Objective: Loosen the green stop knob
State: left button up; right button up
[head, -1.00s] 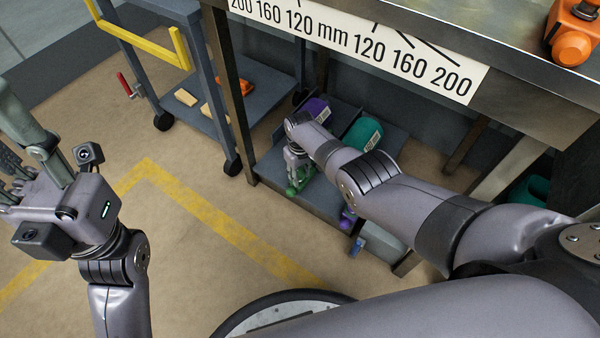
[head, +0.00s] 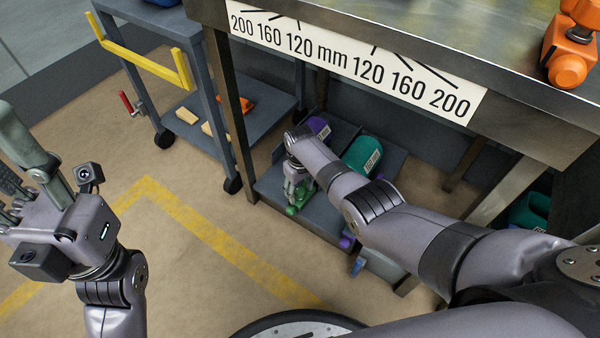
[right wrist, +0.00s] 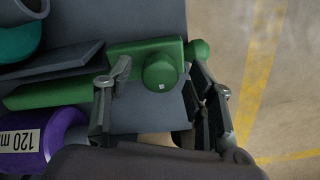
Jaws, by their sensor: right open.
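The green stop knob (right wrist: 161,73) is a round knob with a small pale mark on top, on a green block (right wrist: 125,52) with a rounded green end (right wrist: 200,49). In the right wrist view my right gripper (right wrist: 158,66) is open, with one finger left of the knob and one right of it. I cannot tell whether either finger touches it. In the head view my right gripper (head: 293,192) points down at the green part (head: 291,210) on the low shelf and hides much of it. My left gripper (head: 25,170) is raised at the left edge, partly cut off, away from the shelf.
A purple cylinder (right wrist: 52,137) marked 120 mm and a teal cylinder (head: 364,153) lie by the green part on the shelf (head: 332,208). The table with a scale strip (head: 350,65) overhangs it. A cart (head: 262,118) stands left. The floor in front is clear.

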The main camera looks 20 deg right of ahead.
aim_at(300, 190)
notch_tip(300, 190, up, 10)
dwell(0.5)
jog(key=shift+r, duration=0.1)
